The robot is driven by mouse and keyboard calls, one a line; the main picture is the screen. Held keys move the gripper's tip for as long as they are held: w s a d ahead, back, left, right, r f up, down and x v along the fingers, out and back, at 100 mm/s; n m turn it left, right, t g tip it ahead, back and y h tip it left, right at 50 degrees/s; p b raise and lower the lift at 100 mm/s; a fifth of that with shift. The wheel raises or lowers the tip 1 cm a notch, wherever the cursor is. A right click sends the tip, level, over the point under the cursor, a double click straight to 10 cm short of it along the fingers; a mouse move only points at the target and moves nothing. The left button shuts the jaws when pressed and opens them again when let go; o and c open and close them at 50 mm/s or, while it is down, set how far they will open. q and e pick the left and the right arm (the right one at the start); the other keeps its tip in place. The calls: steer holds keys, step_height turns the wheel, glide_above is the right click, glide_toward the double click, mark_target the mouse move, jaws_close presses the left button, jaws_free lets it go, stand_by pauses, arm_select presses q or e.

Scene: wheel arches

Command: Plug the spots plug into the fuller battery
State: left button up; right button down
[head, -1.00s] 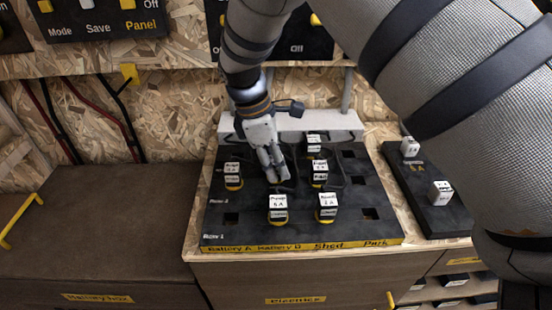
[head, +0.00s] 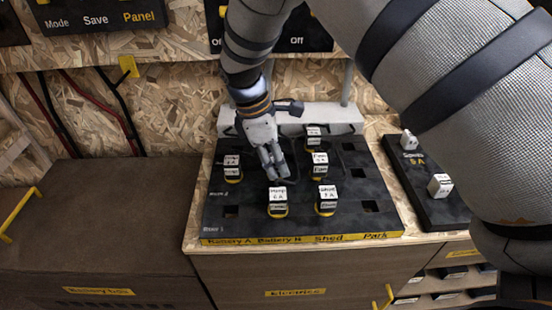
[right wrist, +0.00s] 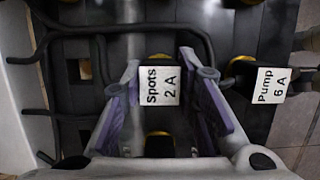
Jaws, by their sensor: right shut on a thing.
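My right gripper (head: 272,172) points down at the dark socket board (head: 222,238), over the middle row of the Battery B column. In the right wrist view its fingers (right wrist: 165,110) are shut on the spots plug (right wrist: 159,86), a block with a white "Spots 2 A" label. The gripper hides this plug in the head view. I cannot tell whether the plug is fully seated or lifted. The pump plug (right wrist: 270,83), labelled "Pump 6 A", also shows in the head view (head: 278,195) at the front of Battery B. No battery charge reading is legible. My left gripper is not in view.
Other labelled plugs stand close by: one in Battery A (head: 232,167) and several in Shed, including a front one (head: 327,197). An empty socket (head: 231,212) shows at front left, others under Park (head: 370,206). A side board (head: 445,213) holds two white blocks.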

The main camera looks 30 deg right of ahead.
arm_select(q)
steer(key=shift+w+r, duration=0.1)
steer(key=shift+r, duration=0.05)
arm_select(e)
steer(key=shift+f, duration=0.1)
steer(key=c, duration=0.7)
jaws_free()
step_height(320, 180, up, 9)
steer(key=shift+r+p, duration=0.1)
steer(key=shift+p, duration=1)
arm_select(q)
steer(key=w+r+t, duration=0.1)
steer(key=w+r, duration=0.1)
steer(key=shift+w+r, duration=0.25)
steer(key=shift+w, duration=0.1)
arm_select(e)
steer(key=shift+f, duration=0.2)
